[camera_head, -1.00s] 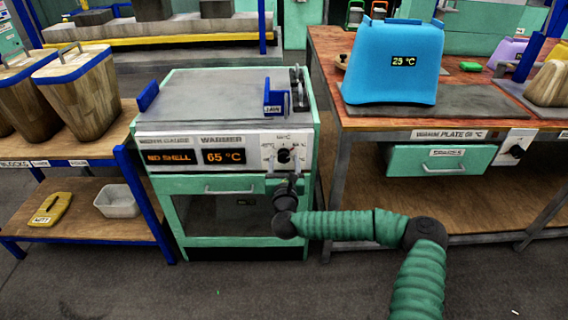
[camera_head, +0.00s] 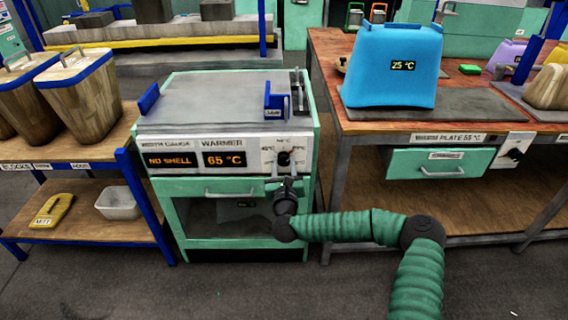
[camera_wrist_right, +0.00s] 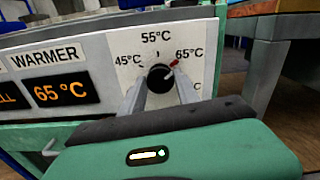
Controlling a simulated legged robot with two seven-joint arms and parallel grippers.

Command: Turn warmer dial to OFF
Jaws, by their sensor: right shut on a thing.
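The warmer (camera_head: 225,110) is a green cabinet with a grey top. Its white front panel has a WARMER display (camera_head: 226,159) reading 65 °C. The black warmer dial (camera_wrist_right: 160,77) sits on the panel's right side. Its red pointer (camera_wrist_right: 173,64) aims up-right at the 65°C label; 45°C and 55°C show to the left and above. A label low on the right is partly hidden, with only a "C" readable. My right gripper (camera_head: 284,170) is at the dial from the front and below, its two grey fingers shut on either side of it. My left gripper is not in view.
A second display reads NO SHELL. A handled door (camera_head: 230,192) lies below the panel. A shelf (camera_head: 85,228) with wooden containers stands left. The floor in front is clear.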

